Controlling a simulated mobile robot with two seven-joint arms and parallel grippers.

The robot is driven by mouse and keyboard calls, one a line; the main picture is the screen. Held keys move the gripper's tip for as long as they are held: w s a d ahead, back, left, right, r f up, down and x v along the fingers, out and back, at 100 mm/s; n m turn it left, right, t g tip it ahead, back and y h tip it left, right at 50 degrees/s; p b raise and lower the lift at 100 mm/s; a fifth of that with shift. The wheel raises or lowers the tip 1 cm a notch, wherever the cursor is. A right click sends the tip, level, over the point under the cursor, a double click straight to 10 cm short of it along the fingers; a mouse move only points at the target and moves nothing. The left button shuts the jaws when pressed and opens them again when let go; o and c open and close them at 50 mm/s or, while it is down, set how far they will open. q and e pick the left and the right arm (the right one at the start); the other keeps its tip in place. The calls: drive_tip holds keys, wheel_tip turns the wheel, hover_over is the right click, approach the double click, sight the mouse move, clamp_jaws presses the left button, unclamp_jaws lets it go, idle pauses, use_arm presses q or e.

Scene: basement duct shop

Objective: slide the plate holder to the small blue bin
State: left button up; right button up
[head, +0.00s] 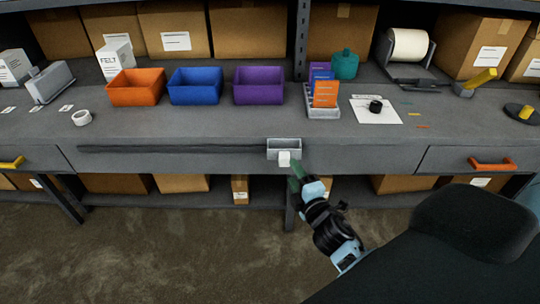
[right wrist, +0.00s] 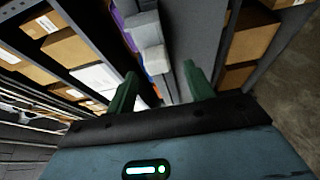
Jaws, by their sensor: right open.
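The plate holder (head: 284,144) is a small light-grey open tray at the right end of a dark slot along the bench's front edge. A white block-like knob (head: 284,158) sticks out below it. The small blue bin (head: 195,86) stands on the bench top, to the left and farther back, between an orange and a purple bin. My right gripper (head: 297,176) is just below and right of the knob. In the right wrist view its fingers (right wrist: 160,88) are apart, with the grey holder (right wrist: 146,32) ahead of them. Contact cannot be told. My left gripper is out of view.
The dark slot (head: 170,149) runs left from the holder, clear of objects. The orange bin (head: 136,87) and purple bin (head: 258,86) flank the blue one. A rack of coloured cards (head: 323,105) stands right of them. Drawers with yellow (head: 12,163) and orange (head: 490,164) handles sit at both sides.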

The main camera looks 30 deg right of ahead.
sight(281, 156)
drive_tip(key=shift+w+a+r, duration=0.1)
drive_tip(key=shift+w+r, duration=0.15)
drive_tip(key=shift+w, duration=0.25)
drive_tip(key=shift+w+r, duration=0.1)
drive_tip(key=shift+w, duration=0.25)
drive_tip(key=w, duration=0.5)
drive_tip(key=shift+d, duration=0.4)
drive_tip(key=shift+w+d, duration=0.15)
drive_tip(key=shift+w, duration=0.7)
clamp_jaws()
